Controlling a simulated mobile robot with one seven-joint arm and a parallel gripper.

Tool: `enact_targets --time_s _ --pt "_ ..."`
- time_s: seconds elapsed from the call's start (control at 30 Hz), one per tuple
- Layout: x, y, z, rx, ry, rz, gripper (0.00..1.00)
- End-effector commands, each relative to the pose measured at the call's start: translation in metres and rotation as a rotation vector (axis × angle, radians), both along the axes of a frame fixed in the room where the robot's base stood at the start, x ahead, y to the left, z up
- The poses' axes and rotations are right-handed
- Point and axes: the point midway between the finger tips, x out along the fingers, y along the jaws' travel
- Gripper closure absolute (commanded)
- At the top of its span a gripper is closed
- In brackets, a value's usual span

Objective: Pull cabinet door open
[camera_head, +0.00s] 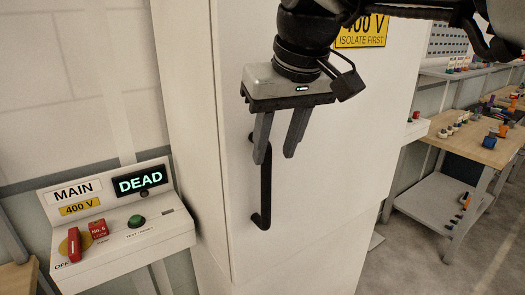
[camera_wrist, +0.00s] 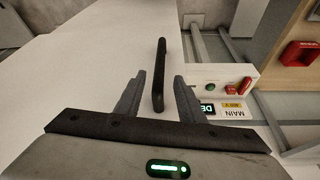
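The cabinet door (camera_head: 320,180) is a tall pale panel, and it looks closed in the head view. Its black vertical bar handle (camera_head: 265,195) is on the left part of the door, with its upper end partly hidden by my gripper. My gripper (camera_head: 275,156) points downward at the upper part of the handle, its two grey fingers apart. In the wrist view the handle (camera_wrist: 160,75) runs ahead from between the spread fingers of my gripper (camera_wrist: 157,78), with a gap visible on each side. I cannot tell whether a finger touches it.
A control box (camera_head: 125,225) with a red switch, a green button and a lit "DEAD" display stands left of the cabinet. A yellow 400 V sign (camera_head: 362,32) is on the door. Workbenches (camera_head: 470,145) with small parts stand at the right, beyond open floor.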

Motion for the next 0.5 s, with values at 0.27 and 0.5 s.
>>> enact_targets --time_s 0.27,0.5 --pt "0.021 0.009 -0.058 -0.001 0.002 0.000 0.64" --pt "0.034 0.014 -0.089 0.000 0.001 0.000 0.64"
